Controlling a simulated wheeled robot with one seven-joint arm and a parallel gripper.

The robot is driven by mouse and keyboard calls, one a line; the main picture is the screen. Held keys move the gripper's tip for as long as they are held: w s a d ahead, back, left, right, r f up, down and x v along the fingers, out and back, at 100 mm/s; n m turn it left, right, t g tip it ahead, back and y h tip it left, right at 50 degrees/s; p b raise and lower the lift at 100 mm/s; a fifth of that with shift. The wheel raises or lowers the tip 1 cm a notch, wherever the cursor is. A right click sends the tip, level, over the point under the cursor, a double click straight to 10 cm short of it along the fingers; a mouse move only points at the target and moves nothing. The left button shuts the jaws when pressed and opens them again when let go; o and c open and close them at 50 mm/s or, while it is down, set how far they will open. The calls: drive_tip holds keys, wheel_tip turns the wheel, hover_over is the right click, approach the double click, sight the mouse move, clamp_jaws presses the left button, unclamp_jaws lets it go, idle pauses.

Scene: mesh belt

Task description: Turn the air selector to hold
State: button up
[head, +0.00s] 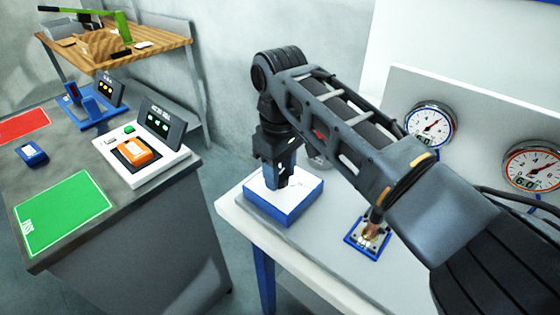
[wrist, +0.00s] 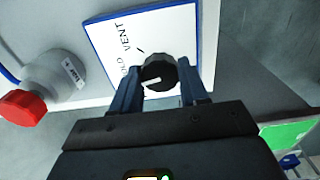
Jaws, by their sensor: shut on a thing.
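The air selector is a blue-sided box with a white top (head: 300,190) at the front of the white bench, and its white face fills the upper middle of the wrist view (wrist: 175,35). Its round black knob (wrist: 158,70) carries a white mark at the lower left of its top. VENT is printed to the upper left, and a partly hidden word ending in OLD lies left of the knob. My gripper (head: 281,180) points down over the box. In the wrist view its blue fingers (wrist: 160,82) are shut on the knob, one on each side.
Two round gauges (head: 431,126) (head: 532,166) stand at the bench's back right. A small blue-framed brass fitting (head: 369,238) sits under my arm. A grey part with a red cap (wrist: 22,107) lies left of the selector. A grey table with a green mat (head: 63,213) stands left, across a gap.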

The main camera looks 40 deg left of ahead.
drive_tip(key=shift+r+m+p, duration=0.1)
drive_tip(key=shift+m+p, duration=0.4)
drive_tip(key=shift+m, duration=0.3)
drive_tip(key=o, duration=1.1)
drive_tip(key=shift+c, duration=0.2)
wheel_tip(320, 180, up, 8)
drive_tip(key=shift+f+b, duration=0.15)
drive_tip(key=shift+b, duration=0.55)
